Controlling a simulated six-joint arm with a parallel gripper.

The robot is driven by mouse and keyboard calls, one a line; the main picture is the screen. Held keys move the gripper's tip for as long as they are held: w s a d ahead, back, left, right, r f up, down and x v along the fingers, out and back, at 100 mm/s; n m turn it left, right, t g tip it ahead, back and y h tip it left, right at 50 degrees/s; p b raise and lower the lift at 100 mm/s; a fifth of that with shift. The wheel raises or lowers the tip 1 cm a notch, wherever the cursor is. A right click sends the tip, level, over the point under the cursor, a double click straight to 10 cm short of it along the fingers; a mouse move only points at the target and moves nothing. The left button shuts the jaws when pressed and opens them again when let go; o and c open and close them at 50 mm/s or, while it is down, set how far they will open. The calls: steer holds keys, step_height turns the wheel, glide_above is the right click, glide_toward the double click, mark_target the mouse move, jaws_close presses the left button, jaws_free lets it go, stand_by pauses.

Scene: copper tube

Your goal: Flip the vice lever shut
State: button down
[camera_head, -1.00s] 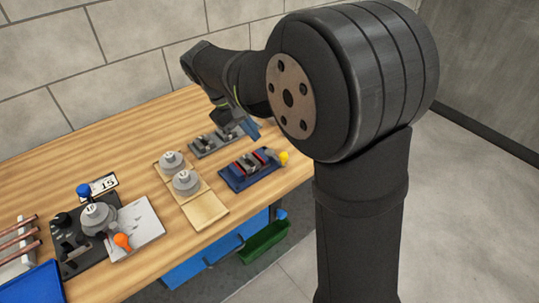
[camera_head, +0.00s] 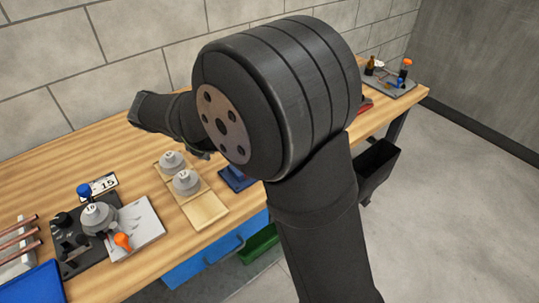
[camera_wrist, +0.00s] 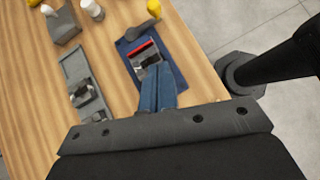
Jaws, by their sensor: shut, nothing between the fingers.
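The vice shows in the wrist view as a blue base (camera_wrist: 178,66) with a red strip (camera_wrist: 143,50) and grey metal parts. A dark lever (camera_wrist: 140,31) with a yellow knob (camera_wrist: 154,8) lies at its far end. My gripper (camera_wrist: 158,68) has blue fingers, shut together and empty. In the picture, the fingertips overlap the near part of the vice; I cannot tell whether they touch it. In the head view only a corner of the blue base (camera_head: 236,179) shows; my arm hides the lever and gripper.
A grey plate with metal clamps (camera_wrist: 75,66) lies left of the vice. A wooden board (camera_head: 205,211) with two grey weights (camera_head: 185,182) stands nearby. A black fixture with a blue knob (camera_head: 84,190) and copper tubes (camera_head: 20,240) are at the left. Bare tabletop lies between.

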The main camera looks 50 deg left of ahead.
steer(key=shift+w, duration=0.1)
steer(key=x, duration=0.9)
steer(key=w, duration=0.2)
steer(key=w+d, duration=0.1)
steer(key=shift+w+d+f, duration=0.1)
steer(key=shift+f, duration=0.25)
steer(key=shift+w+d, duration=0.15)
steer(key=shift+w, duration=0.4)
